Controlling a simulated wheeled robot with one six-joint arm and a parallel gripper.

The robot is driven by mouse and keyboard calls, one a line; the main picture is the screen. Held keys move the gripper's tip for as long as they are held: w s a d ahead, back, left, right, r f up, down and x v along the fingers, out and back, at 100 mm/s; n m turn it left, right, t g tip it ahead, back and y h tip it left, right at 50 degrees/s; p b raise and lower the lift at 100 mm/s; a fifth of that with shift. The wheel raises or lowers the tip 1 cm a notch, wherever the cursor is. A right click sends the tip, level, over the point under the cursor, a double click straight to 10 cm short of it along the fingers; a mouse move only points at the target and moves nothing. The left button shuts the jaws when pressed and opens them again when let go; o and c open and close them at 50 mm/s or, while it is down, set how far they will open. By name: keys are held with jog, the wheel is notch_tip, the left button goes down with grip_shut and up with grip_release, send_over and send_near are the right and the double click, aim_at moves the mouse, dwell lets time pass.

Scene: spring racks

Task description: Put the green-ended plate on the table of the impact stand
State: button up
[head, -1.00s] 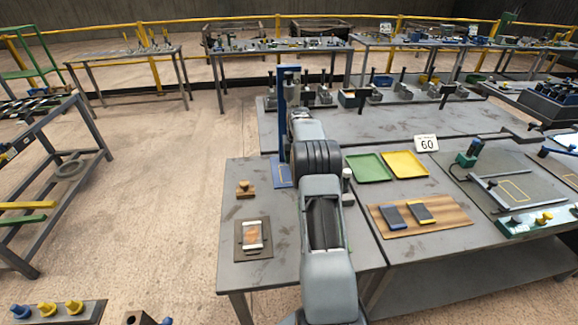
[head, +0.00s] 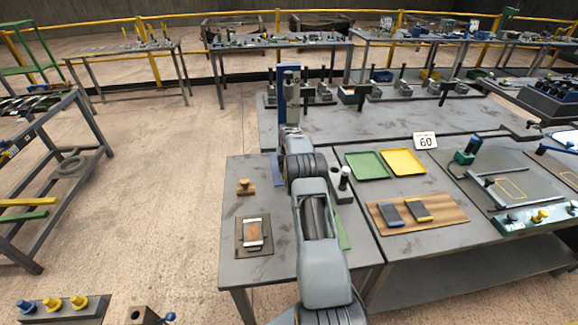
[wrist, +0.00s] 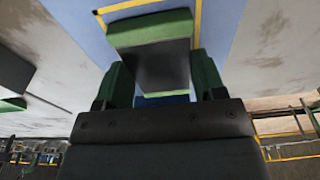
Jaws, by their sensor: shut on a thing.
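The green-ended plate (wrist: 150,32) is between my gripper's fingers (wrist: 163,74) in the wrist view. It has a green end and a dark grey body. My gripper is shut on it. Behind the plate is a blue surface with a yellow outline (wrist: 222,25), which looks like the table of the impact stand. I cannot tell whether the plate touches it. In the head view the impact stand's blue post (head: 281,105) stands upright at the bench's back edge. A sliver of its blue table (head: 276,172) shows left of my arm, which hides the gripper and plate.
On the same bench are a wooden stamp-like block (head: 245,187) and a dark board with a pale-framed piece (head: 240,248). To the right are a green tray (head: 367,166), a yellow tray (head: 404,162) and a wooden board (head: 450,213) with two dark plates. A green strip (head: 343,236) lies beside my arm.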

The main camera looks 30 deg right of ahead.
jog(key=shift+f, duration=0.1)
jog(key=o, duration=1.4)
